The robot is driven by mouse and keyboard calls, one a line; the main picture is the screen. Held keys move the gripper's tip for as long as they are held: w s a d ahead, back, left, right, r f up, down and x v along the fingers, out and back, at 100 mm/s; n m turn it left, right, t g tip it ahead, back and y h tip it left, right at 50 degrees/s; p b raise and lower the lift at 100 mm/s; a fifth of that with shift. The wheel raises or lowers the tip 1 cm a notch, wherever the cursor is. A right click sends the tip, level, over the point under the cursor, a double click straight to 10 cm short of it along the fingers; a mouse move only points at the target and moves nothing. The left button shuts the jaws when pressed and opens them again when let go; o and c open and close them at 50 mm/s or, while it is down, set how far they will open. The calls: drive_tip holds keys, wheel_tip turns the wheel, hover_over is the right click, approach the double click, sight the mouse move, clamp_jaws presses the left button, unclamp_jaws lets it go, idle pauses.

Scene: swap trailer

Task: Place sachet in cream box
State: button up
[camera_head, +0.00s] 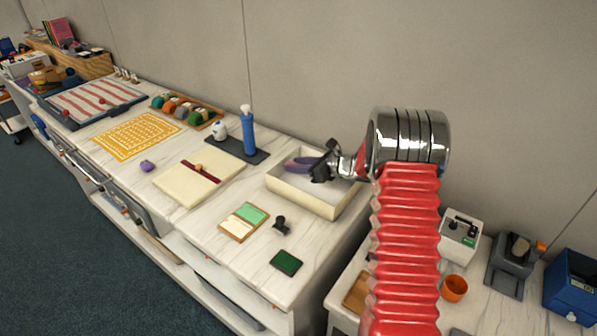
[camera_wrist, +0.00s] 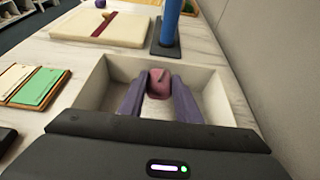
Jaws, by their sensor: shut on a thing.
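The open cream box (camera_head: 317,203) stands near the right end of the counter, under my gripper. It also fills the middle of the wrist view (camera_wrist: 215,100), where its floor and walls show. My gripper (camera_head: 292,164) has purple fingers and points into or just over the box. In the wrist view my gripper (camera_wrist: 158,86) is shut on a small dusky pink sachet (camera_wrist: 159,80), held between the fingertips. The sachet appears inside the box's outline; I cannot tell whether it touches the floor. In the head view the fingers mostly hide it.
A green-and-cream pad (camera_head: 243,221), a black stamp (camera_head: 281,225) and a dark green pad (camera_head: 286,262) lie in front. The wall is close behind.

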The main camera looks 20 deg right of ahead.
drive_tip(key=shift+f, duration=1.4)
drive_tip(key=o, duration=1)
drive_tip(key=shift+s+d+r, duration=0.25)
drive_tip(key=shift+s+d, duration=0.05)
drive_tip(key=shift+s, duration=0.05)
drive_tip(key=v, duration=1.1)
drive_tip(key=shift+a+r, duration=0.1)
